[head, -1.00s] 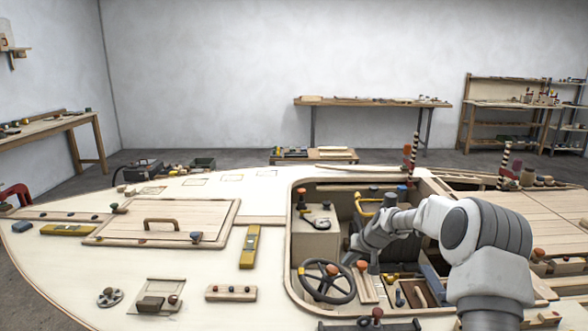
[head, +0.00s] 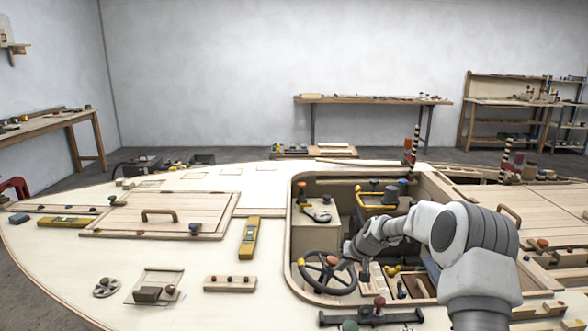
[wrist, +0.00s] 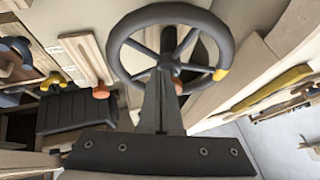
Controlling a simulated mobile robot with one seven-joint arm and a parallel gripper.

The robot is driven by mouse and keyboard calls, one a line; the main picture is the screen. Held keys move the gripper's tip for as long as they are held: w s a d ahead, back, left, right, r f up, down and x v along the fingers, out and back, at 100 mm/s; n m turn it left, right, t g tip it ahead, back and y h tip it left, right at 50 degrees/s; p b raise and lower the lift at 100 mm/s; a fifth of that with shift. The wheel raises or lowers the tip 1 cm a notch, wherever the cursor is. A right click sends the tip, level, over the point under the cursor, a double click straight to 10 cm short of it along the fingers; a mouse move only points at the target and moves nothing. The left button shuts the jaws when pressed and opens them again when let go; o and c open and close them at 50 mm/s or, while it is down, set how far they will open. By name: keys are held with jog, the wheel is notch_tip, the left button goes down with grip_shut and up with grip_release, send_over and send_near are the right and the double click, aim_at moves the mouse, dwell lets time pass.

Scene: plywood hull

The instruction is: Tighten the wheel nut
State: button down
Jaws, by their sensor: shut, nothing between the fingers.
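The dark steering wheel (head: 328,273) stands in the open cockpit, with an orange-red wheel nut (head: 332,261) at its hub. In the wrist view the wheel (wrist: 122,62) fills the upper middle, with a yellow mark on its rim. Part of the nut (wrist: 178,88) shows there beside my fingers, which hide the rest of the hub. My gripper (head: 346,254) is at the wheel's right side in the head view. In the wrist view my gripper (wrist: 164,72) is shut and empty, its fingertips over the hub. I cannot tell whether they touch the nut.
The cockpit rim (head: 291,235) surrounds the wheel closely. A box with a dark fitting (head: 316,215) stands behind it, and a yellow-railed unit (head: 376,200) is farther back. A yellow level (head: 249,238) and a pegged wooden block (head: 230,283) lie on the deck to the left.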

aim_at(333, 262)
jog(key=shift+w+a, duration=0.15)
jog(key=shift+w, duration=0.1)
dwell(0.4)
jog(key=shift+a+r, duration=0.15)
jog(key=shift+a, duration=0.2)
jog(key=shift+a+r+b, duration=0.3)
jog(key=shift+a+b, duration=0.35)
jog(key=shift+a, duration=0.2)
jog(key=shift+r, duration=0.1)
